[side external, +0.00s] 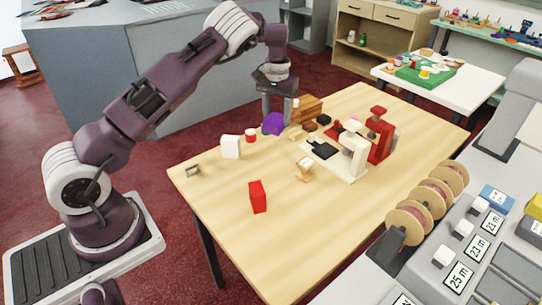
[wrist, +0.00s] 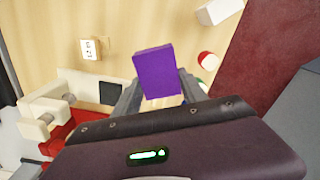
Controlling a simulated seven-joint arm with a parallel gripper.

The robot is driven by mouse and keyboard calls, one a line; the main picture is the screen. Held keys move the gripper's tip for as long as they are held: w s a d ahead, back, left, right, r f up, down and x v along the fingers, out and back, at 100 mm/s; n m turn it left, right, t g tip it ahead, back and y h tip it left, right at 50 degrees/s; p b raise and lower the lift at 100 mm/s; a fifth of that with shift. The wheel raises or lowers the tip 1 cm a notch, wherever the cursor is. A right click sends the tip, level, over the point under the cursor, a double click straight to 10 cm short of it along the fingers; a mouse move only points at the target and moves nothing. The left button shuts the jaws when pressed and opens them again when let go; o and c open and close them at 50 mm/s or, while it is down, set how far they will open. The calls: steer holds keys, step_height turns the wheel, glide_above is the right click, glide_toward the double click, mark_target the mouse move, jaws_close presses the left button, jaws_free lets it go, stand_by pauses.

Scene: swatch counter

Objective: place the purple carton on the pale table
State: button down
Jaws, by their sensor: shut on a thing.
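The purple carton (side external: 274,124) is between the fingers of my gripper (side external: 280,108), near the back left edge of the light wood table (side external: 222,185). In the wrist view the carton (wrist: 155,72) sits upright between the two fingers of my gripper (wrist: 158,95), which are shut on it. The wood tabletop (wrist: 40,40) shows behind it. I cannot tell whether the carton touches the wood. A white-topped table (side external: 482,84) with a green mat stands farther back at the right.
A white box (side external: 231,147), a red-lidded jar (side external: 251,135) and a wooden block (side external: 308,108) stand near the carton. A red carton (side external: 258,197), a cream machine (side external: 345,155) and a red machine (side external: 380,135) are also on the wood table.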

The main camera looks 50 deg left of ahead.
steer(key=shift+w+a+f, duration=0.2)
steer(key=shift+w+a, duration=0.05)
steer(key=shift+w, duration=0.1)
glide_toward(277, 151)
step_height(277, 151, down, 5)
steer(key=shift+f, duration=0.15)
steer(key=shift+f, duration=0.15)
steer(key=c, duration=0.6)
jaws_free()
steer(key=shift+c, duration=0.2)
